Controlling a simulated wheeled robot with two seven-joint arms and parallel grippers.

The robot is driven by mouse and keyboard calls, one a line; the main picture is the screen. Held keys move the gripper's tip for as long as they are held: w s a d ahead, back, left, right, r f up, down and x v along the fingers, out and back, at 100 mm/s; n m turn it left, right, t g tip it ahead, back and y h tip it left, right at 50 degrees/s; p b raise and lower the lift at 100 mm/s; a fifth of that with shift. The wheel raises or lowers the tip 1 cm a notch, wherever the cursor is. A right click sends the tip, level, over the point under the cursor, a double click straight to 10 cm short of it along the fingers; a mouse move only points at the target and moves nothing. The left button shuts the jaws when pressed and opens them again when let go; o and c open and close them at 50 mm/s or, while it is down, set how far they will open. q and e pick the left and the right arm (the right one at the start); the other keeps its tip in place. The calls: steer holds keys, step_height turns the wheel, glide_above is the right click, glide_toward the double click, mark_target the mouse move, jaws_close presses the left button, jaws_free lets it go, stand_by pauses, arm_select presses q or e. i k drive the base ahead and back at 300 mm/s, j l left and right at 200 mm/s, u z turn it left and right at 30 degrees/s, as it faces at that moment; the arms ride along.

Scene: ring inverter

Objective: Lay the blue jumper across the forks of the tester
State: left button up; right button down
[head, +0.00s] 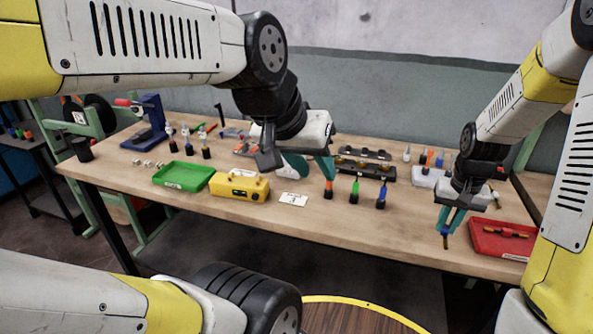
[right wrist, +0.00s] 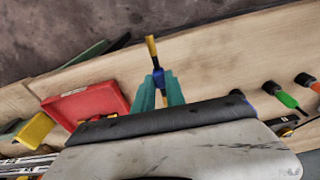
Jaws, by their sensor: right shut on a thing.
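My right gripper (head: 452,221) is shut on the blue jumper (head: 446,236) above the front right of the table. In the right wrist view its teal fingers (right wrist: 158,92) pinch the blue middle of the jumper (right wrist: 157,76), and a brass-coloured end sticks out past the fingertips. My left gripper (head: 309,167) hangs over the middle of the table with its teal fingers apart and nothing visible between them. A yellow box-shaped device (head: 239,186), possibly the tester, stands left of my left gripper. I cannot make out its forks.
A red tray (head: 482,250) holding a small part sits at the right edge. Upright orange, green (head: 354,191) and blue-handled pieces stand mid-table before a black holder (head: 378,171). A green tray (head: 183,177) and a numbered card (head: 292,199) flank the yellow device.

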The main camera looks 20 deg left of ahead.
mark_target(246, 180)
steer(key=j+z, duration=0.1)
steer(key=j, duration=0.4)
steer(key=k+j, duration=0.15)
steer(key=j, duration=0.3)
steer(key=j+z, duration=0.15)
steer(key=j, duration=0.35)
steer(key=k+j+z, duration=0.1)
steer(key=j, duration=0.35)
steer(key=k+j+z, duration=0.1)
steer(key=j, duration=0.4)
steer(key=j+z, duration=0.15)
steer(key=j, duration=1.35)
steer(key=i, duration=0.05)
